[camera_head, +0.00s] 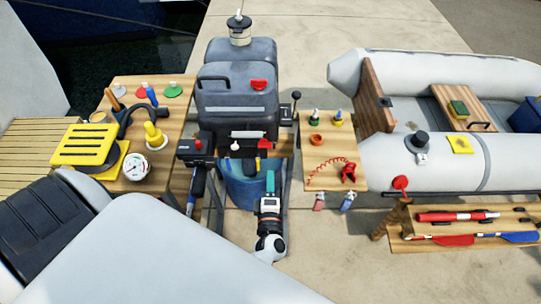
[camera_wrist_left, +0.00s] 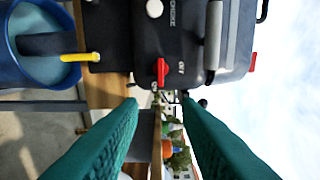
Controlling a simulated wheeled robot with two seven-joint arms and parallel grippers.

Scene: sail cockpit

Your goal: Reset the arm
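My left gripper (camera_head: 270,182) shows in the head view with teal fingers, in front of the dark outboard motor (camera_head: 236,105) and over the blue bucket (camera_head: 243,190). In the left wrist view the two teal fingers of this gripper (camera_wrist_left: 158,108) stand apart with nothing held between them. Beyond the fingertips are the motor's dark front panel (camera_wrist_left: 190,35) and a red switch (camera_wrist_left: 161,70). My right gripper is not in view.
A wooden table (camera_head: 175,130) on the left holds a yellow-topped device (camera_head: 85,147) and a round gauge (camera_head: 134,167). A small wooden table (camera_head: 328,180) stands right of the motor. A grey inflatable boat (camera_head: 430,65) lies farther right. Bare concrete (camera_head: 340,255) shows at the front.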

